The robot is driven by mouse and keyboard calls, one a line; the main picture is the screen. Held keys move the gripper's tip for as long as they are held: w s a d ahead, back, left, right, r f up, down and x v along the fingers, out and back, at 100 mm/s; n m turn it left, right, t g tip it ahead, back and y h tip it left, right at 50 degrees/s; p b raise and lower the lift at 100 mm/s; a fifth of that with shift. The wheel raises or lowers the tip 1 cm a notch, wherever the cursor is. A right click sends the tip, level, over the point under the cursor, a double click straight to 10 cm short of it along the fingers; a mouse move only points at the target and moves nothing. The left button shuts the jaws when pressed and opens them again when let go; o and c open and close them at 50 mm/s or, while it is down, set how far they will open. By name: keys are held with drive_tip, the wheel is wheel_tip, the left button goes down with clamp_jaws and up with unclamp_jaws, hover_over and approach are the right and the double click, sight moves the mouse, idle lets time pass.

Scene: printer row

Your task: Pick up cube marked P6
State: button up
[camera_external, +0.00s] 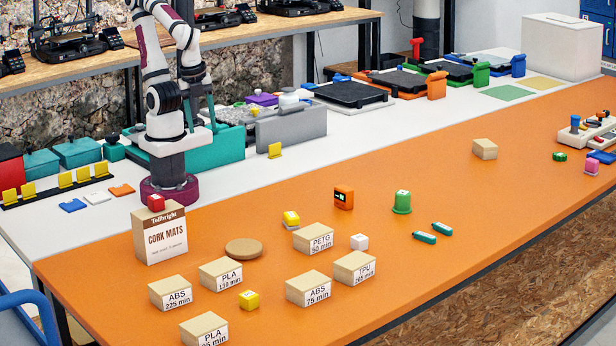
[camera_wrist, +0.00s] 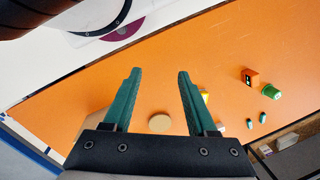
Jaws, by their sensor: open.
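Several small cubes show in the external view: a red cube (camera_external: 157,203) on top of the cork mats box (camera_external: 160,236), a yellow cube (camera_external: 291,218) on a small grey piece, another yellow cube (camera_external: 249,300) at the front, and a white cube (camera_external: 359,242) beside the labelled blocks. Their marks are too small to read, so I cannot tell which is P6. My gripper (camera_wrist: 158,72) shows in the wrist view with two teal fingers wide apart and nothing between them.
Tan labelled blocks such as the PETG block (camera_external: 316,238) crowd the front left around a cork disc (camera_external: 244,249). An orange device (camera_external: 343,197), a green piece (camera_external: 402,202) and two teal pieces (camera_external: 424,237) lie to the right. The table's right middle is mostly clear.

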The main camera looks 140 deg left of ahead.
drive_tip(key=w+a+f+n+t+y, duration=0.1)
drive_tip(key=w+a+f+t, duration=0.2)
drive_tip(key=w+a, duration=0.65)
drive_tip(key=w+a+f+n+t+y, duration=0.1)
drive_tip(key=w+a+f+t, duration=0.3)
drive_tip(key=w, duration=1)
drive_tip(key=n+t+h, duration=0.1)
drive_tip(key=t+h, duration=0.5)
approach(359, 237)
drive_tip(key=x, duration=1)
drive_tip(key=shift+w+f, duration=0.1)
clamp_jaws()
